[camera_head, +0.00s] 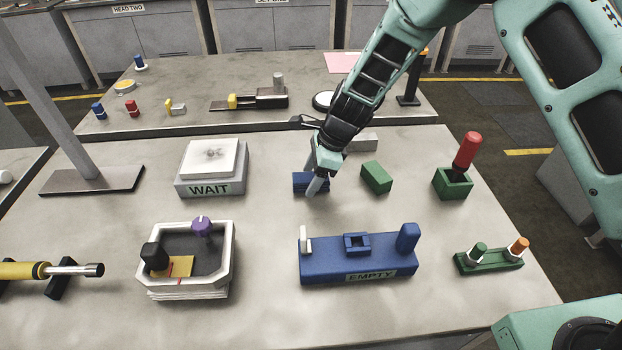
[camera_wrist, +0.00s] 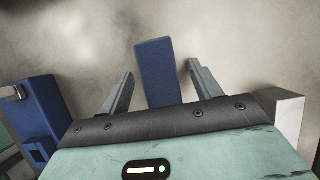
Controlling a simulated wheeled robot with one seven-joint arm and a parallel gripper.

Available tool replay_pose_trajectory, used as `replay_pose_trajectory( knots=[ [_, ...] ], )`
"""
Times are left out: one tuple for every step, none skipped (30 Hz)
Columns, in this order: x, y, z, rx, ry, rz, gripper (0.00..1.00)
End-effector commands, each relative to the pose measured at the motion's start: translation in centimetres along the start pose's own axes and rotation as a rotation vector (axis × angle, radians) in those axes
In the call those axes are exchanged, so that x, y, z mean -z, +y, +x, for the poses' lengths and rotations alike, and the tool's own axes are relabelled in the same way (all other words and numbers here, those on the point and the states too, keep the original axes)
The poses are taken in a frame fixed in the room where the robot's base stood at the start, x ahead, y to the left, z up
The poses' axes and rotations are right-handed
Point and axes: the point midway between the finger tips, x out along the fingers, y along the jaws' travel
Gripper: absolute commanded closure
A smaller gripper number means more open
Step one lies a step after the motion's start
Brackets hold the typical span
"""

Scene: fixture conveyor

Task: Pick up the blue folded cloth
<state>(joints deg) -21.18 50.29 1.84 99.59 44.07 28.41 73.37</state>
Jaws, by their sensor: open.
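The blue folded cloth (camera_head: 301,182) lies on the grey worktable as a small flat stack, partly hidden by my gripper in the head view. In the wrist view the cloth (camera_wrist: 157,65) is a narrow blue slab showing between the fingers, with clear space on both sides. My gripper (camera_head: 313,180) points down at the cloth with its fingers apart. In the wrist view my gripper (camera_wrist: 160,72) is open, with one finger on either side of the cloth. I cannot tell whether the fingertips are level with it or above it.
A green block (camera_head: 376,177) and a grey block (camera_head: 361,142) lie close by on the right. A blue fixture marked EMPTY (camera_head: 375,275) stands in front. A white pad marked WAIT (camera_head: 195,184) is on the left. Bare table lies between them.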

Motion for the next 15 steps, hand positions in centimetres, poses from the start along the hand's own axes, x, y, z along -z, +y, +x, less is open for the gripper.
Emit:
replay_pose_trajectory(
  knots=[
    [0.0,0.01,0.34,-0.001,0.0,0.0,0.36],
    [0.0,0.0,0.46,0.0,0.0,0.0,0.36],
    [-0.01,-0.01,0.55,0.0,0.0,0.0,0.36],
    [-0.01,-0.01,0.58,0.0,0.0,0.0,0.36],
    [-0.01,-0.02,0.59,0.001,0.0,0.0,0.36],
    [-0.01,-0.02,0.59,0.001,0.0,0.0,0.36],
    [-0.01,-0.01,0.59,0.0,0.0,0.0,0.36],
    [0.0,-0.01,0.59,0.0,0.0,0.0,0.36],
    [0.0,-0.01,0.58,0.0,0.0,0.0,0.36],
    [0.0,0.0,0.58,0.0,0.0,0.0,0.36],
    [0.0,0.0,0.58,0.0,0.0,0.0,0.36],
    [0.01,0.0,0.59,0.0,0.0,0.0,0.36],
    [0.02,0.0,0.6,0.0,0.0,0.0,0.36],
    [0.02,0.01,0.62,0.0,0.0,0.0,0.36],
    [0.04,0.01,0.65,0.0,0.0,0.0,0.36]
  ],
)
